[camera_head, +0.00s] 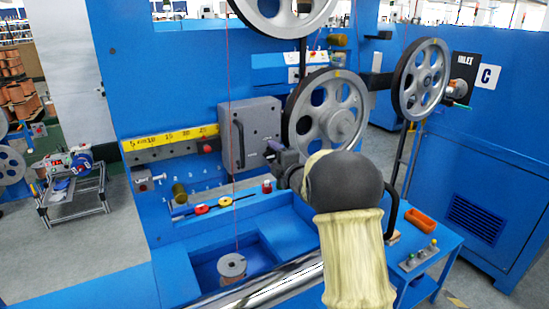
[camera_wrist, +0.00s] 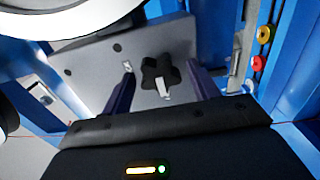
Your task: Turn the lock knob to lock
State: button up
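The lock knob (camera_wrist: 160,72) is a black star-shaped knob on a grey plate (camera_wrist: 100,60) in the wrist view. A pale pointer (camera_wrist: 166,92) shows at its lower edge. My gripper (camera_wrist: 160,70) is open, with one dark finger on each side of the knob. Gaps show between the fingers and the knob; I cannot tell whether the tips reach its depth.
A large spoked pulley (camera_head: 336,118) stands close to the right of the block, partly behind my arm. A black handle (camera_head: 238,145) is on the block's left. A yellow scale (camera_head: 170,138) is further left. A thin red wire runs vertically past the block.

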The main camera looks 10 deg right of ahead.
jog(key=c, duration=0.7)
jog(key=shift+m, duration=0.5)
jog(key=m, duration=0.3)
jog(key=shift+d+f, duration=0.1)
jog(key=shift+d, duration=0.05)
jog(key=m, duration=0.5)
jog(key=shift+p, duration=0.3)
jog(key=m+p, duration=0.1)
jog(key=m, duration=0.4)
jog(key=shift+p, duration=0.4)
jog(key=shift+f+m+p, duration=0.15)
jog(key=shift+m+p, duration=0.45)
jog(key=shift+m, duration=1.3)
